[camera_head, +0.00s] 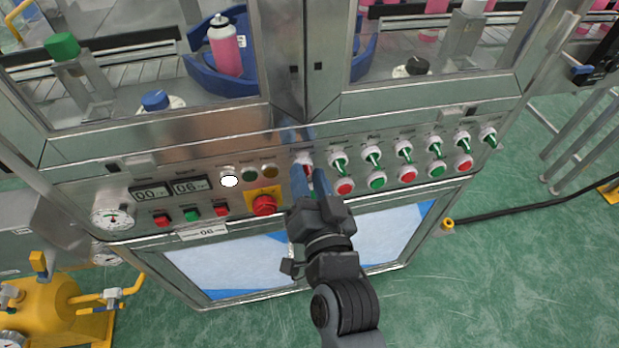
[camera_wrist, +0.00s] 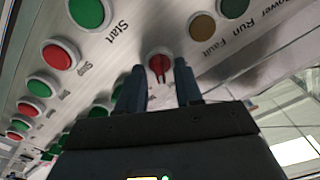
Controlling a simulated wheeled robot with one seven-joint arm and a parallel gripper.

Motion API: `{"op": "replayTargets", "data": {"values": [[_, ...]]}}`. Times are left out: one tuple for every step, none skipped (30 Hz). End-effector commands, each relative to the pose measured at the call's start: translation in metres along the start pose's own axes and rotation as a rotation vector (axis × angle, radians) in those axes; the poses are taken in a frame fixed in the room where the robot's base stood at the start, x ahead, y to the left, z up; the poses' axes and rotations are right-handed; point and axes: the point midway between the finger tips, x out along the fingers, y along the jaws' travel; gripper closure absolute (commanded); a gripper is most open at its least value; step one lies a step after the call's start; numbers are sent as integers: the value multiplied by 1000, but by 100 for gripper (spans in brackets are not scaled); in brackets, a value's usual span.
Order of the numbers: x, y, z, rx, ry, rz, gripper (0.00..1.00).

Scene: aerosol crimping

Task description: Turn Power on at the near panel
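The near panel (camera_head: 135,215) runs along the front of the machine. A red rotary knob in a pale ring (camera_wrist: 159,65) sits on it, and its label cannot be read. It shows partly in the head view (camera_head: 304,159), behind my fingers. My gripper (camera_head: 309,181) is in front of this knob. In the wrist view the two blue fingers of my gripper (camera_wrist: 159,80) stand apart, one on each side of the knob, with a visible gap. Contact with the knob cannot be seen. A round lamp (camera_head: 229,181) on the panel shows bright white.
A red emergency stop on yellow (camera_head: 264,204) is left of my gripper. Green-handled switches (camera_head: 373,155) and red and green buttons (camera_head: 376,184) run close by on the right. Digital displays (camera_head: 170,189) and a gauge (camera_head: 112,217) are at the left. Open green floor lies right.

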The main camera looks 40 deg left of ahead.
Motion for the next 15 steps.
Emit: {"op": "replayTargets", "data": {"values": [[0,0,0,0,0,0,65],[0,0,0,0,0,0,65],[0,0,0,0,0,0,65],[-1,0,0,0,0,0,65],[-2,0,0,0,0,0,65],[-5,1,1,0,0,0,65],[-8,1,2,1,0,1,65],[-11,1,2,1,0,1,65],[-16,2,2,1,0,1,65],[-21,2,3,0,0,1,65],[-26,2,3,0,0,2,65],[-32,2,3,1,1,1,65],[-37,2,3,2,0,2,65],[-42,2,3,2,0,1,65],[-49,2,3,0,-1,1,65]]}}
